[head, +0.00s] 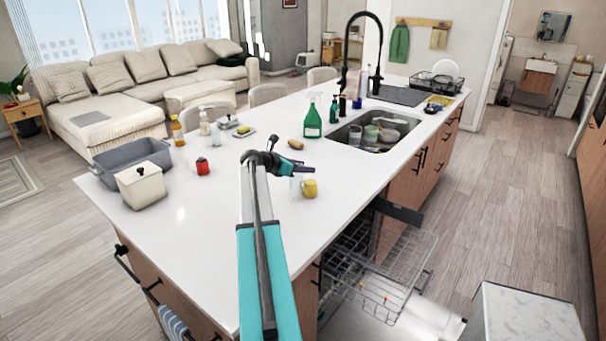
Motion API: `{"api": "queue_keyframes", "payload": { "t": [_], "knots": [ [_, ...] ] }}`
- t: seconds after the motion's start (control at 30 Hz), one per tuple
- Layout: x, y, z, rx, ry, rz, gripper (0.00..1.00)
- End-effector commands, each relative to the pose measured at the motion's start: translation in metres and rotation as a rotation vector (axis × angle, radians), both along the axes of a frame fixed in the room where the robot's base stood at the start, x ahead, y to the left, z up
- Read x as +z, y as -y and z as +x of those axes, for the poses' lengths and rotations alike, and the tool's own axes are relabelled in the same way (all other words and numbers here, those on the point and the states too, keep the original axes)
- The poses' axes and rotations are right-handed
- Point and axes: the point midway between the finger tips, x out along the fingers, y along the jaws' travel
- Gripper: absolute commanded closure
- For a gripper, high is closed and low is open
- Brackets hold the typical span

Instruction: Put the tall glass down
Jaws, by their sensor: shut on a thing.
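My gripper (304,171) is over the white island counter (225,205), at the end of my teal and grey arm. It is shut on the tall glass (296,187), a clear glass that shows only faintly against the white top. The arm and fingers hide part of the glass. I cannot tell whether its base touches the counter. A yellow mug (310,189) stands just right of the glass, very close to it in the picture.
A sink (374,130) with dishes, a green spray bottle (312,118) and a brown item (296,144) lie beyond. The dishwasher rack (370,275) is out. The counter's near left is clear.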

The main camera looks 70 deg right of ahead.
Motion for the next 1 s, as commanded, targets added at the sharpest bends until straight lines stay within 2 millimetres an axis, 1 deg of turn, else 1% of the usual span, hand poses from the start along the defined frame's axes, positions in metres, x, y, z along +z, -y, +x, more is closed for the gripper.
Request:
{"api": "queue_keyframes", "payload": {
  "t": [0.17, 0.33, 0.5, 0.7, 1.0],
  "knots": [
    [0.001, 0.001, 0.000, 0.000, 0.000, -0.001, 0.86],
    [0.001, 0.010, 0.007, -0.001, -0.001, -0.001, 0.86],
    [-0.018, 0.007, 0.004, -0.001, -0.002, 0.001, 0.86],
    [-0.033, 0.007, 0.004, -0.001, 0.000, 0.000, 0.86],
    [-0.035, 0.008, 0.004, -0.001, 0.000, -0.001, 0.86]
  ]
}}
